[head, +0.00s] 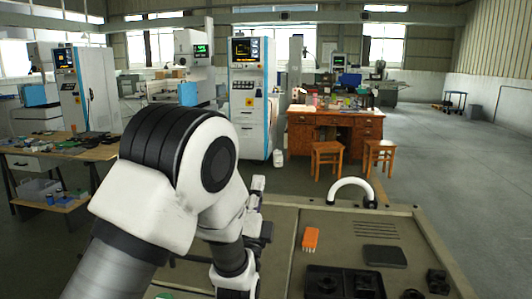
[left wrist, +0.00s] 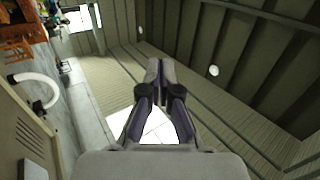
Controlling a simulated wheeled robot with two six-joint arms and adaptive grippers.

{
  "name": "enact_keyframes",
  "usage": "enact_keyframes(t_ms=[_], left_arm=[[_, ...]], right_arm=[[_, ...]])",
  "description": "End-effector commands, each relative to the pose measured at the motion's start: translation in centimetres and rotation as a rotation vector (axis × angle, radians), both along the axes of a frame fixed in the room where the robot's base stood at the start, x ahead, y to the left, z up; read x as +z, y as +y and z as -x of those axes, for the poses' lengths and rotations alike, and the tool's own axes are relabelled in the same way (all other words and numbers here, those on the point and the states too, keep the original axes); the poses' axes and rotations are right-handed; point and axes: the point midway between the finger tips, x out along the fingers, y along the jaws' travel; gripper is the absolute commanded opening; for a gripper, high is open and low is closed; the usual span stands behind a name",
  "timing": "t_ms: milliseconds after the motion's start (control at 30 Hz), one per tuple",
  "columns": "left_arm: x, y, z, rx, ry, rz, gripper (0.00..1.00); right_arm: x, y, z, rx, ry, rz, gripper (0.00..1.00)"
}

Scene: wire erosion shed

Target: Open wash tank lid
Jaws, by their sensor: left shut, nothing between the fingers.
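A white curved handle (head: 350,187) stands at the far edge of a beige top (head: 335,222) in front of me. I take the handle to belong to the wash tank lid, but cannot make out a lid edge clearly. The handle also shows at the left of the left wrist view (left wrist: 38,88). My left gripper (head: 258,184) is left of the handle and apart from it, partly hidden behind my own arm. In the left wrist view, its fingers (left wrist: 160,66) are together and empty, with wall and roof beyond. My right gripper is not in view.
On the top are an orange item (head: 310,238), a dark flat pad (head: 385,256), a black holder (head: 342,284) and a small black block (head: 437,281). A workbench (head: 88,150) stands at left. A wooden desk (head: 335,128) and stools stand beyond.

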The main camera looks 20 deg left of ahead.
Motion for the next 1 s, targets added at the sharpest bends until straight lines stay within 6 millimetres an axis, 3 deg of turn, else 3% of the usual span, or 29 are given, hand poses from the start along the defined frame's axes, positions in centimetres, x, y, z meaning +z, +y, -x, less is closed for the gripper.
enact_keyframes(t_ms=[500, 700, 1000], left_arm=[[6.6, 1.9, -8.5, 0.001, -0.002, 0.002, 0.0], [7.2, 2.2, -9.8, 0.0, 0.001, 0.002, 0.0], [7.2, 2.2, -9.9, 0.0, 0.001, 0.002, 0.0]], right_arm=[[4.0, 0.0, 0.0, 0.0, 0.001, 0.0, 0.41], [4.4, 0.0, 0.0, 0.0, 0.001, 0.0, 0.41], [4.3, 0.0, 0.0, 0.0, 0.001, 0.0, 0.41]])
